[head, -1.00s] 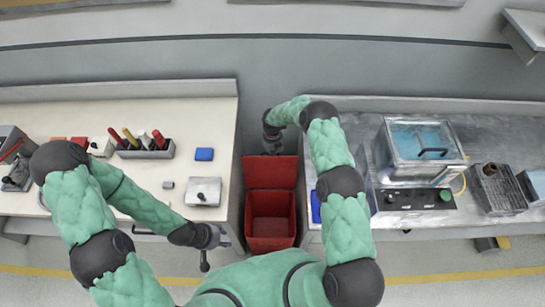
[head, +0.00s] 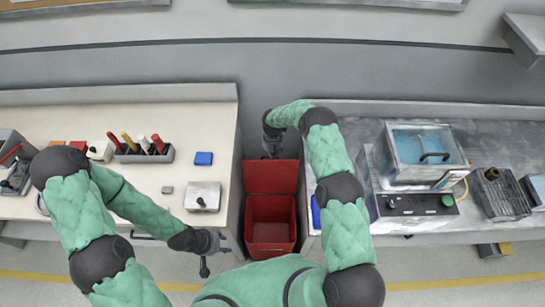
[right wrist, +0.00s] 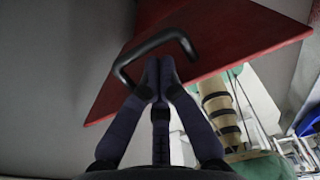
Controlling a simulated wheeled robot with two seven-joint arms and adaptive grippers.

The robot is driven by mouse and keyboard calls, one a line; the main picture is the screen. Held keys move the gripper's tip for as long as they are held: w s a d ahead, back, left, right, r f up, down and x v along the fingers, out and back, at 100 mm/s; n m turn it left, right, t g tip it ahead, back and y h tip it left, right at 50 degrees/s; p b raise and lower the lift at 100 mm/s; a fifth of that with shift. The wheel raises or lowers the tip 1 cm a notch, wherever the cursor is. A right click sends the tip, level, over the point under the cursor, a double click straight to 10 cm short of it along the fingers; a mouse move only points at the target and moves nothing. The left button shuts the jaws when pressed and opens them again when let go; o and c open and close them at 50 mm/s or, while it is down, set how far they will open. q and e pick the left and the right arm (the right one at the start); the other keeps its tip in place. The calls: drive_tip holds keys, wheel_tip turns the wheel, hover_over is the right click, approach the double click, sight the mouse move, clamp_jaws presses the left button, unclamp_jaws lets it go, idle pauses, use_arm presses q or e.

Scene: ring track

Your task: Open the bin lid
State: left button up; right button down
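The red bin (head: 270,248) stands on the floor between the two benches, and I can see into it. Its red lid (head: 271,177) is swung up at the bin's far side; it also shows in the right wrist view (right wrist: 220,35). A dark U-shaped handle (right wrist: 160,40) sticks out from the lid. My right gripper (head: 271,149) is behind the lid; in the right wrist view its fingers (right wrist: 159,68) are together, with tips inside the handle's loop, apart from its bar as far as I can tell. My left gripper (head: 206,262) is low, left of the bin; its fingers are unclear.
The right bench (head: 475,137) carries a tank with blue liquid (head: 418,157) and a dark rack (head: 500,197). Both bench sides stand close to the bin.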

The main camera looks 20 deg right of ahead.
wheel_tip(320, 180, up, 11)
drive_tip(key=w, duration=0.1)
drive_tip(key=shift+w+d+r, duration=0.2)
